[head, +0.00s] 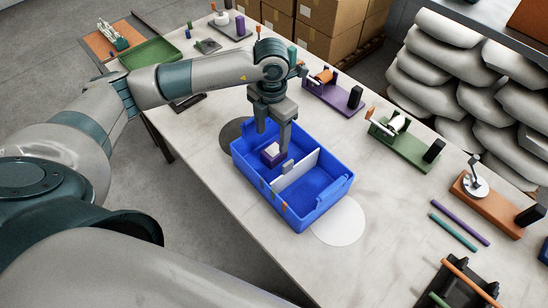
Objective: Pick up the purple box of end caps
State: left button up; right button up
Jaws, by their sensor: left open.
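The purple box of end caps (268,159) is small, with a pale top. It sits inside the blue bin (296,224), in the far-left compartment behind a white divider (297,171). My left gripper (272,144) points down over that compartment with its fingers apart. One finger is left of and above the purple box, and the other is by its right side. The fingers partly cover the box, and I cannot tell whether they touch it. My right gripper is out of view.
The bin stands on a pale table (230,190) between a dark disc (233,134) and a white disc (341,222). Purple (333,96), green (405,146) and orange (486,205) fixtures line the right side. Thin rods (459,221) lie at the lower right.

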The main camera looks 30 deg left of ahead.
aim_at(273, 151)
pick_arm(q)
jog(key=shift+f+b, duration=0.6)
jog(key=shift+f, duration=1.3)
jog(key=shift+w+a+f+b, duration=0.15)
jog(key=shift+f+b, duration=0.3)
jog(key=shift+f, duration=0.4)
jog(key=shift+w+d+f+b, duration=0.15)
jog(key=shift+f+b, duration=0.25)
jog(key=shift+f, duration=0.5)
jog(key=shift+w+a+f+b, duration=0.2)
jog(key=shift+f+b, duration=0.25)
jog(key=shift+f, duration=0.4)
jog(key=shift+c, duration=0.6)
jog(key=c, duration=1.1)
jog(key=shift+o, duration=0.2)
jog(key=shift+r, duration=0.1)
